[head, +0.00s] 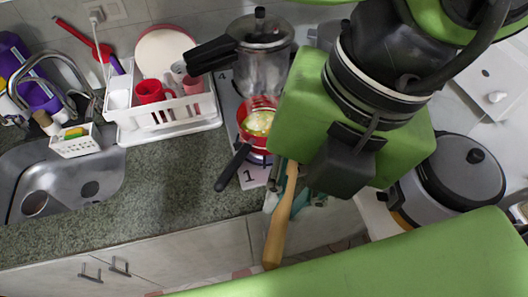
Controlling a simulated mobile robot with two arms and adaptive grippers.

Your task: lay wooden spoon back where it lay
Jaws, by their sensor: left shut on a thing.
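The wooden spoon (279,230) hangs at a slant in front of the counter's edge, its lower end over the cabinet fronts. Its upper end passes beside the green and black housing of my left gripper (293,182). My left gripper is shut on the spoon, but its fingertips are largely hidden by the housing. A small red pan (258,121) with yellowish food stands just left of the gripper, its black handle pointing to the lower left. My right gripper is not in view.
A white dish rack (168,112) with red cups stands left of the pan, and a lidded pot (262,48) behind it. The sink (70,170) is at the far left. A rice cooker (455,180) is on the right. The counter (175,175) before the rack is clear.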

